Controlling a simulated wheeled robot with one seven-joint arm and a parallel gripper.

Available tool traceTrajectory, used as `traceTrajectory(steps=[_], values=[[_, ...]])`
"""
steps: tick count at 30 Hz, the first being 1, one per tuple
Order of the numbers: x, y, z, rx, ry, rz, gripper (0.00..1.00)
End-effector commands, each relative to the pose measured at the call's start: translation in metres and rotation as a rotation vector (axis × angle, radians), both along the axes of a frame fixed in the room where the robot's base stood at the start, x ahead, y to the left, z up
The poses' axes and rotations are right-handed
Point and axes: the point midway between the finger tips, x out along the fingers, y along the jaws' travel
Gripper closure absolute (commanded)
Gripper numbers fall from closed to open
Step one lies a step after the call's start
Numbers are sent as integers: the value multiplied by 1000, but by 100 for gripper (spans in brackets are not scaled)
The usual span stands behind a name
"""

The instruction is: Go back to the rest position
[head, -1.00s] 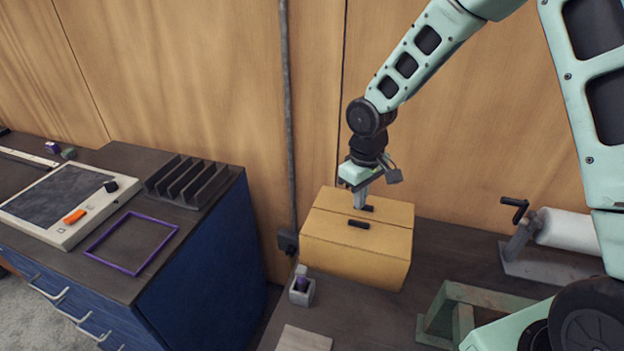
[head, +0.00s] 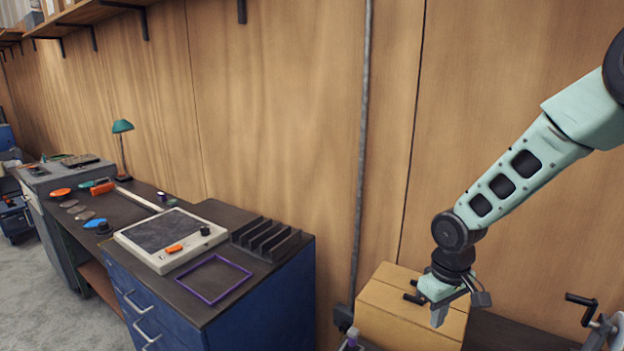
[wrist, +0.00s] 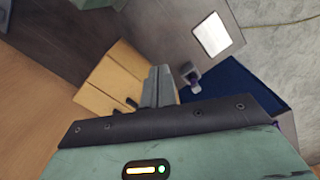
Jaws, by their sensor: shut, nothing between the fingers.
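My gripper (head: 438,316) hangs at the lower right of the head view, fingers pointing down, in front of and above a yellow-tan box (head: 380,303) with dark handles on its top. The fingers are together with nothing between them. In the wrist view the closed gripper (wrist: 157,80) points toward the same box (wrist: 118,72), apart from it as far as I can tell. The box's lower part is cut off in the head view.
A blue cabinet (head: 270,305) stands left of the box, bearing a purple square frame (head: 213,278), a dark slotted rack (head: 265,238) and a pale-framed panel (head: 130,236). A crank device (head: 607,330) is at the right edge. A grey conduit (head: 364,150) runs down the wall.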

Motion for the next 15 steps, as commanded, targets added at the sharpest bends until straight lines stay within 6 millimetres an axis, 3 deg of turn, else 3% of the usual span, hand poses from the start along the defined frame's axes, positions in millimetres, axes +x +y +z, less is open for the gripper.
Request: traceTrajectory(steps=[8,15], values=[[-20,23,1,-1,-2,29,100],[-52,51,2,-1,-3,63,100]])
